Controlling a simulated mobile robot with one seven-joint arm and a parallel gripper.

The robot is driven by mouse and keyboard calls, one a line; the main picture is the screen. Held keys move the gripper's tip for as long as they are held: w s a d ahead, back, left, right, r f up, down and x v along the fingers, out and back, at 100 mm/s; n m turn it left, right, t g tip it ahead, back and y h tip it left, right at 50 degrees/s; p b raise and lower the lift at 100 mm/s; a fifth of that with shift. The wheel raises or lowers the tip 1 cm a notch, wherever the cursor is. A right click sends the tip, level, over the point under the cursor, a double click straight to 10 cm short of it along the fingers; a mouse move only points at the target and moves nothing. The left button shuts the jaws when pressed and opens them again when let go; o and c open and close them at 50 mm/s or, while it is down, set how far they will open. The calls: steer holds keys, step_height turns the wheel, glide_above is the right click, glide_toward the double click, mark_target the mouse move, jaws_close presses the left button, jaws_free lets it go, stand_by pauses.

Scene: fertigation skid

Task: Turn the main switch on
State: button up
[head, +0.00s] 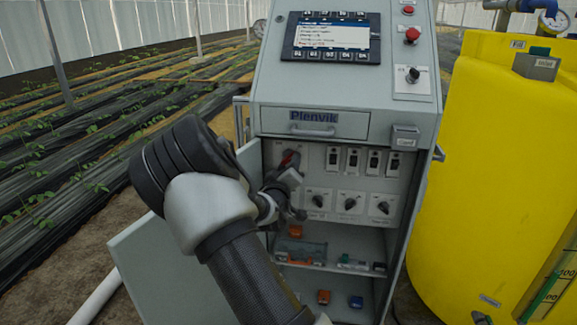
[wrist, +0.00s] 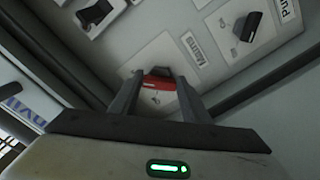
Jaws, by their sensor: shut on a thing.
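The main switch (head: 289,158) has a red handle and sits at the upper left of the panel inside the open grey cabinet. In the wrist view the red handle (wrist: 160,82) lies between the two fingers of my gripper (wrist: 160,97), over a pale plate with small markings. My gripper is shut on this handle. I cannot tell from the markings which position the switch is in.
Several black rocker switches (head: 353,160) and rotary knobs (head: 350,203) sit close right of and below the main switch. The open cabinet door (head: 150,265) hangs at the left. A shelf with small parts (head: 300,252) is below. A yellow tank (head: 490,180) stands right.

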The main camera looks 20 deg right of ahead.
steer(key=o, duration=1)
steer(key=shift+o, duration=0.2)
steer(key=p+v, duration=0.2)
steer(key=v, duration=1.5)
steer(key=shift+a, duration=0.2)
steer(key=shift+s, duration=0.1)
